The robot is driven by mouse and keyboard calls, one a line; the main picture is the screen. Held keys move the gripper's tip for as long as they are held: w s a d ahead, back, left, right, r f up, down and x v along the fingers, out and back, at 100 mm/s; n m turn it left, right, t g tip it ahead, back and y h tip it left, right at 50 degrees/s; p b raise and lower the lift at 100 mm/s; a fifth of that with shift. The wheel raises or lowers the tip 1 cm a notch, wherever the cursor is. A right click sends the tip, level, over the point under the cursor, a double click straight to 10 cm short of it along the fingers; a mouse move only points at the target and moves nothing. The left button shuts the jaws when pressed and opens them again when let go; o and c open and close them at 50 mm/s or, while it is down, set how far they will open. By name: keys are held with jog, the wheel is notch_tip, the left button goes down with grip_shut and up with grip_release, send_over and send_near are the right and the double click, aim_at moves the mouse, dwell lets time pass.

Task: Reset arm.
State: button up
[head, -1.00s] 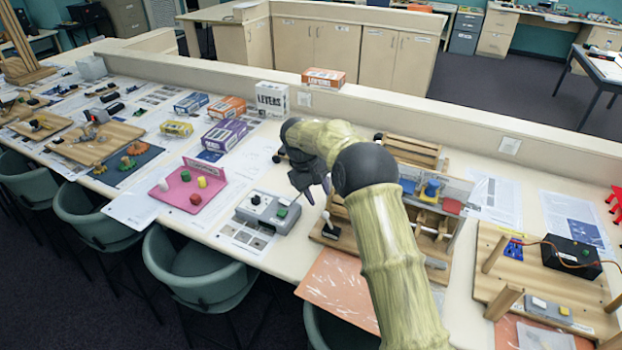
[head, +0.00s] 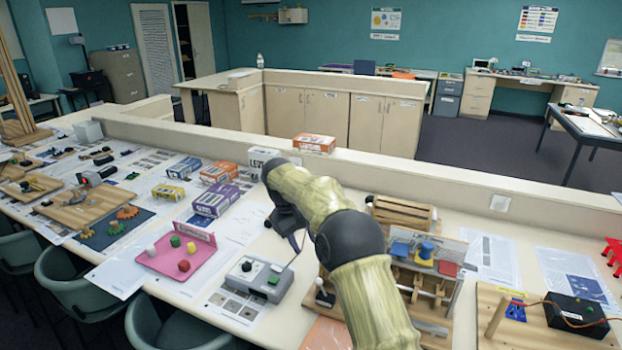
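My arm rises from the bottom of the head view, with wood-patterned links and a dark joint. It bends back to the left over the long table. My gripper (head: 287,224) is the dark end piece at the left end of the arm, above the table behind the grey switch box (head: 254,279). Its fingers are small and partly hidden by the arm, so I cannot tell whether they are open or shut. No object shows clearly in it.
A wooden rig with blue, yellow and red blocks (head: 425,250) stands close right of my arm. A pink tray (head: 160,262) and a purple box (head: 215,200) are to the left. An orange box (head: 314,143) sits on the low partition behind. Green chairs (head: 75,275) line the front.

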jog(key=s+d+f+m+y, duration=0.1)
jog(key=s+d+m, duration=0.1)
jog(key=s+d, duration=0.4)
jog(key=s+d+f+m+t+y, duration=0.1)
jog(key=s+d, duration=0.5)
jog(key=s, duration=0.9)
jog(key=s+d+f+m+t+y, duration=0.1)
jog(key=s+d+m, duration=0.3)
jog(key=s+d, duration=0.3)
jog(key=s, duration=0.3)
jog(key=shift+s, duration=0.2)
